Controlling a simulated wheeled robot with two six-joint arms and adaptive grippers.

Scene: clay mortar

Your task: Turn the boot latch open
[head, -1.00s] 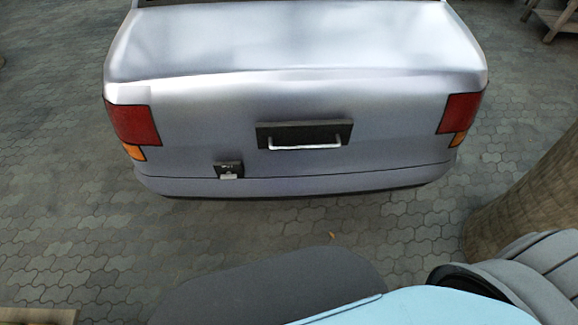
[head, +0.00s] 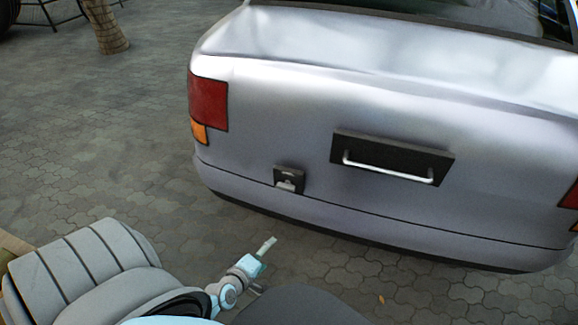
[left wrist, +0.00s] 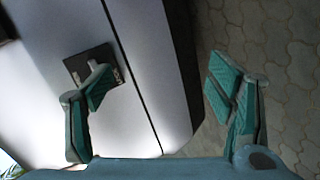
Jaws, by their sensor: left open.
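The boot latch (head: 289,180) is a small dark plate with a light grey tab, low on the rear of the silver car, left of the boot handle. It also shows in the left wrist view (left wrist: 84,68), partly hidden behind one finger. My left gripper (head: 268,246) is below and left of the latch in the head view, apart from it. In the left wrist view the left gripper (left wrist: 158,95) has its teal-padded fingers wide apart with nothing between them. My right gripper is not in view.
The silver car (head: 270,110) fills the right of the head view. A bright bar handle (head: 388,168) sits on a black plate right of the latch. Paved ground (head: 110,140) lies clear to the left. A tree trunk (head: 104,25) stands at the back left.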

